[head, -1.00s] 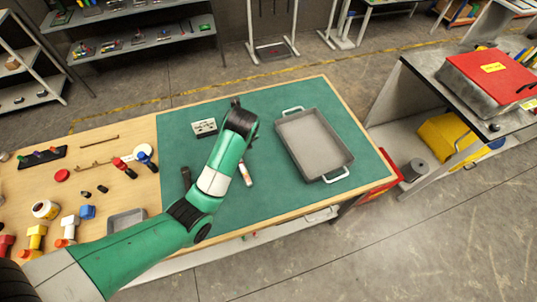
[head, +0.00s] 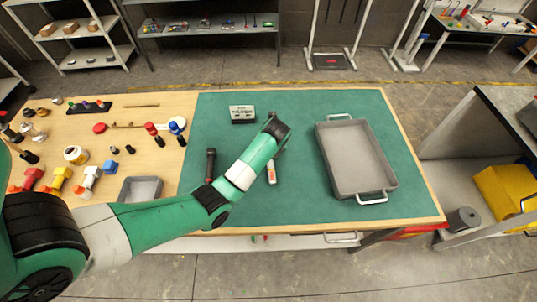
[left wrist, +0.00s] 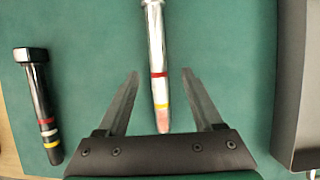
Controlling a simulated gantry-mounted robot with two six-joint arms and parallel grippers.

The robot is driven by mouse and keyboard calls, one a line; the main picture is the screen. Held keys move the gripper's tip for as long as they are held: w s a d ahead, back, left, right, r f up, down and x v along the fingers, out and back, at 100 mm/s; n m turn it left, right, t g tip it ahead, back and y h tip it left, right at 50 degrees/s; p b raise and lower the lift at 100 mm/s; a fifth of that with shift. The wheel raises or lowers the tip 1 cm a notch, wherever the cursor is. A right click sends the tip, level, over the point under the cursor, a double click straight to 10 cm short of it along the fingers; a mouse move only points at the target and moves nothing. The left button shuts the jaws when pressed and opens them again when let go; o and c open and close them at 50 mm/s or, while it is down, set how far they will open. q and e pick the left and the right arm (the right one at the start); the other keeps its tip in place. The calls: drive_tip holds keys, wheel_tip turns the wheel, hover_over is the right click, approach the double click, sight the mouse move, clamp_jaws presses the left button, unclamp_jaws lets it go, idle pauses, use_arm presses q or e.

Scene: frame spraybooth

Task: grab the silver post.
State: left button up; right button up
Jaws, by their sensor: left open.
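The silver post (head: 271,173) lies on the green mat (head: 220,215), partly hidden by my left arm in the head view. In the left wrist view the silver post (left wrist: 156,50) is long and bright, with a red and a yellow band near its lower end and a reddish tip. My left gripper (left wrist: 160,75) is open, with one finger on each side of the post's banded end in the picture. I cannot tell its height above the post. In the head view its fingers are mostly hidden behind the wrist. My right gripper is not in view.
A black post (left wrist: 38,105) with coloured bands lies left of the silver post; it also shows in the head view (head: 210,165). A grey tray (head: 355,160) stands to the right. A pale slotted block (head: 242,114) sits at the back. Small parts crowd the wooden left side.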

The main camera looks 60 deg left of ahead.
use_arm(q)
drive_tip(key=b+x, duration=0.2)
drive_tip(key=x, duration=0.3)
drive_tip(key=shift+s+f, duration=0.15)
clamp_jaws()
